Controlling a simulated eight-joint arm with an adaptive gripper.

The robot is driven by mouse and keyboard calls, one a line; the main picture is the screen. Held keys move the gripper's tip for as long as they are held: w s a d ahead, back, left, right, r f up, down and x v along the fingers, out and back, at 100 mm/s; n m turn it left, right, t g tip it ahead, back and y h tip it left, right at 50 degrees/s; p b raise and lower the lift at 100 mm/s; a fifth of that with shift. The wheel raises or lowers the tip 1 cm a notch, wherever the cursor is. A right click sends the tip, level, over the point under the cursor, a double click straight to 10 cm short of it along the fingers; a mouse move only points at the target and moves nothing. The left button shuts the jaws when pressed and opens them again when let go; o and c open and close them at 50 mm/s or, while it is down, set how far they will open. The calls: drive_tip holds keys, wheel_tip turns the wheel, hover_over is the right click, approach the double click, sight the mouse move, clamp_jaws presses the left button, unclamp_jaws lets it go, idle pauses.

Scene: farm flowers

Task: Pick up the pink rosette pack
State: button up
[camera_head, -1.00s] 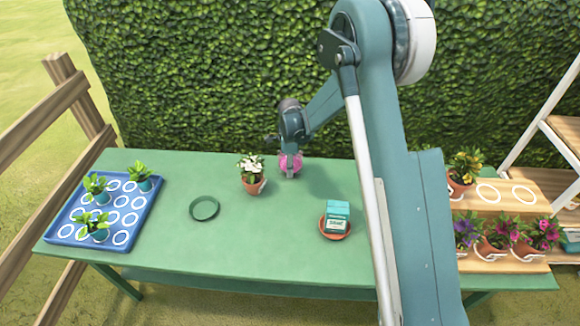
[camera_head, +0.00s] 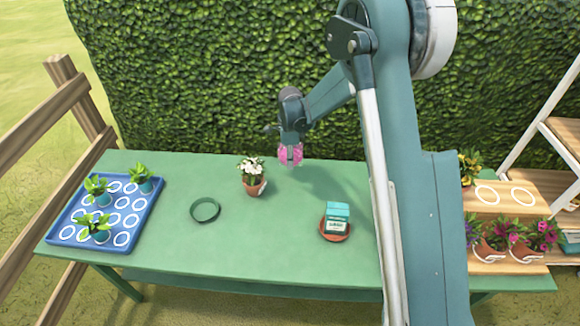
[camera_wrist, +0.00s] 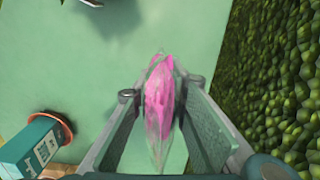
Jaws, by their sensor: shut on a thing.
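The pink rosette pack (camera_head: 290,154) is a pink bundle in a clear wrapping. My gripper (camera_head: 291,160) is shut on it and holds it up near the back edge of the green table. In the wrist view the pack (camera_wrist: 159,98) stands between the two fingers of my gripper (camera_wrist: 160,100), with bare green table beyond it. The fingers hide part of the pack in the head view.
A white-flowered pot (camera_head: 252,183) stands just left of my gripper. A green ring-shaped dish (camera_head: 205,210), a teal box (camera_head: 336,217) on a terracotta saucer (camera_head: 334,238), and a blue plant tray (camera_head: 72,234) are on the table. A hedge (camera_head: 200,75) rises behind.

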drive_tip(key=shift+r, duration=2.25)
